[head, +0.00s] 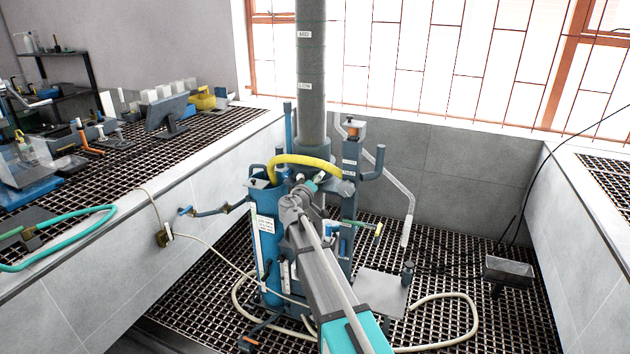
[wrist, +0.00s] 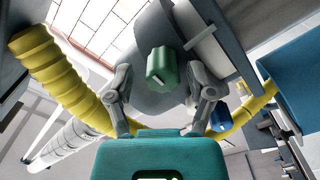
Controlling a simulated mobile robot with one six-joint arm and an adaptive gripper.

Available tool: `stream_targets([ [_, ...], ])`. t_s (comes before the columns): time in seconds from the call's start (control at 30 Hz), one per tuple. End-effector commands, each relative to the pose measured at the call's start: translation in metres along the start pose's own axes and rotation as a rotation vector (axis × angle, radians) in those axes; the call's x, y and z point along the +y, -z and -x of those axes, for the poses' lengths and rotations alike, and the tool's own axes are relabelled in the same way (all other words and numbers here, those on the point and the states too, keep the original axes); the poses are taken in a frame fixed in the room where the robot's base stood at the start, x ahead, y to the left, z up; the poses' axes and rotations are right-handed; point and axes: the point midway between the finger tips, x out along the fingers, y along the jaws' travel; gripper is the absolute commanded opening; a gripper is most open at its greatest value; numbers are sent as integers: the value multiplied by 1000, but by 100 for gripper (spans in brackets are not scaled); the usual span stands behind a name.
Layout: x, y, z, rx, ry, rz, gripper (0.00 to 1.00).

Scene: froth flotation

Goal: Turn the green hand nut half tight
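The green hand nut (wrist: 162,68) shows in the wrist view, a faceted green knob with a pale mark on its face, in front of a grey rounded body. My gripper (wrist: 158,78) is open, one finger to the left of the nut and one to the right, with a visible gap on each side. The teal gripper body fills the bottom of that view. In the head view my gripper (head: 325,184) is small, beside the grey column under the yellow hose. I cannot make out the nut there; my arm and the hose crowd that spot.
A yellow corrugated hose (head: 300,160) arches close above my gripper; it also passes both sides in the wrist view (wrist: 55,75). A blue cylinder (head: 266,240) stands left of my arm. A blue knob (wrist: 221,115) sits near the right finger. A pale hose (head: 455,297) loops on the grating.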

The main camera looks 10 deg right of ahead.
Motion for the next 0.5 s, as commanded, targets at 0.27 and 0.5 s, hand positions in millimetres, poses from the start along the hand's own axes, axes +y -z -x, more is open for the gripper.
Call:
stream_targets([
  [0.27, -1, 0, 0, 1, 2, -2, 72],
  [0.5, -1, 0, 0, 1, 2, -27, 72],
])
